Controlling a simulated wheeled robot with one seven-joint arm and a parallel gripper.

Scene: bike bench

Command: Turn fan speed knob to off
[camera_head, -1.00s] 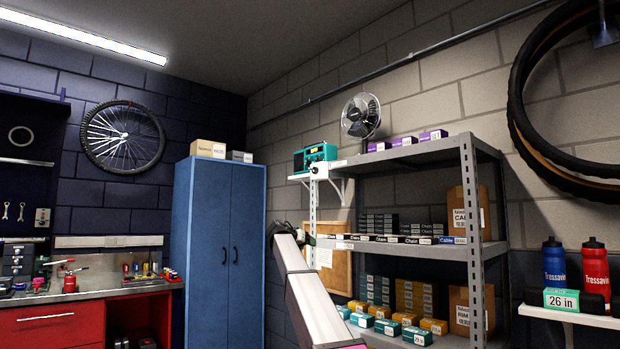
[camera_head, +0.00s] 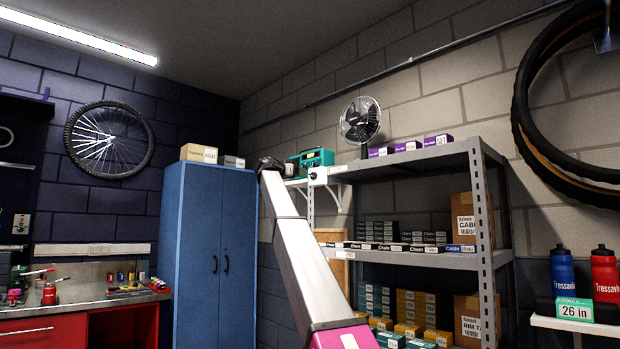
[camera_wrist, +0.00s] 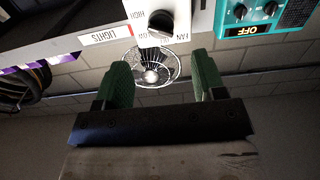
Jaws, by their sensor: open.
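The fan speed knob (camera_wrist: 161,21) is a dark round knob on a white box (camera_wrist: 150,40) marked FAN and HIGH, at the top middle of the wrist view. Its exact setting is too small to read. The box also shows small in the head view (camera_head: 317,175), at the shelf's left post. My gripper (camera_wrist: 162,62) is open and empty, its two green fingers spread below the box in the wrist picture and apart from the knob. The fan (camera_head: 360,120) stands on the shelf top; it also shows between my fingers in the wrist view (camera_wrist: 152,70).
A teal radio-like box (camera_head: 313,158) sits beside the knob box; its OFF label shows in the wrist view. A LIGHTS label (camera_wrist: 104,36) is nearby. The metal shelf (camera_head: 410,162) carries purple boxes. A blue cabinet (camera_head: 208,230) stands left of my arm.

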